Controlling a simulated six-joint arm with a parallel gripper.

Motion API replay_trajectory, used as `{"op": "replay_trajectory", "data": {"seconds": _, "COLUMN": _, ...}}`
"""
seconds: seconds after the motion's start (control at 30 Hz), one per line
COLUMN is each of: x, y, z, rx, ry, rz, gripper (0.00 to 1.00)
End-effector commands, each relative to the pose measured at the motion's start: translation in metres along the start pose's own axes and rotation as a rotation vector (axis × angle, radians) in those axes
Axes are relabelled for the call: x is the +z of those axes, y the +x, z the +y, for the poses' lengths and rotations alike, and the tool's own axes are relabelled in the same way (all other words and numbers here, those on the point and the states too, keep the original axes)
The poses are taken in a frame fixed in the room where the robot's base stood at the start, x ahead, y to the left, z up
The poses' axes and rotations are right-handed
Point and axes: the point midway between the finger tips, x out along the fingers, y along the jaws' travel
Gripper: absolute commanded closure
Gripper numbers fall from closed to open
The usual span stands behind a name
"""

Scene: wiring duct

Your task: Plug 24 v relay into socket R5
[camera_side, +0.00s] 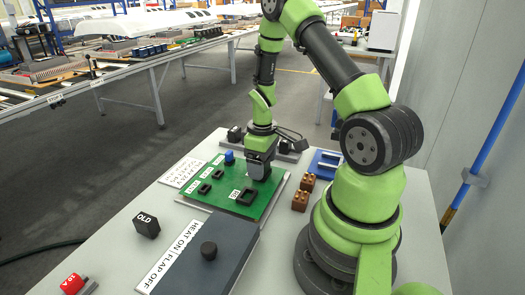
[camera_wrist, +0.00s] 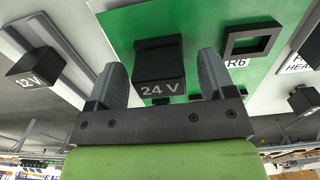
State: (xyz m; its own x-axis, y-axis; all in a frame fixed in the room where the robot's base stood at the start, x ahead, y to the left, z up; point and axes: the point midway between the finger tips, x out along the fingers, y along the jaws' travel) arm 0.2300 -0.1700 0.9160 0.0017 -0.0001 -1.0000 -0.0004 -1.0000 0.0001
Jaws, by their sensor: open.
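The 24 V relay (camera_wrist: 158,62) is a black block with "24 V" on its face. In the wrist view it stands between my gripper's (camera_wrist: 163,66) two open fingers, over the green board (camera_wrist: 206,14). In the side view, my gripper (camera_side: 258,176) is low over the far right part of the green board (camera_side: 264,205), with a dark block under it. The R5 label does not show in the wrist view; I cannot tell how deep the relay sits. An empty square socket labelled R6 (camera_wrist: 253,38) is right of the relay in the wrist view.
A 12 V relay (camera_wrist: 37,66) stands on a grey strip at left in the wrist view. An OLD block (camera_side: 146,225), a dark panel with a knob (camera_side: 208,250) and brown blocks (camera_side: 302,194) are nearby.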

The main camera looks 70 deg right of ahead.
Motion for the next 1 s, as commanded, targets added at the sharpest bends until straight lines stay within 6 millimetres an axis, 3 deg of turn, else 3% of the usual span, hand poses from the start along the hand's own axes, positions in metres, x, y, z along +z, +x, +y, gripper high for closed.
{"op": "replay_trajectory", "data": {"seconds": 0.5, "x": 0.000, "y": -0.084, "z": 0.001, "rx": 0.003, "ry": 0.000, "rz": 0.003, "gripper": 0.24}}
{"op": "replay_trajectory", "data": {"seconds": 1.0, "x": 0.000, "y": -0.093, "z": 0.000, "rx": 0.000, "ry": 0.000, "rz": 0.001, "gripper": 0.24}}
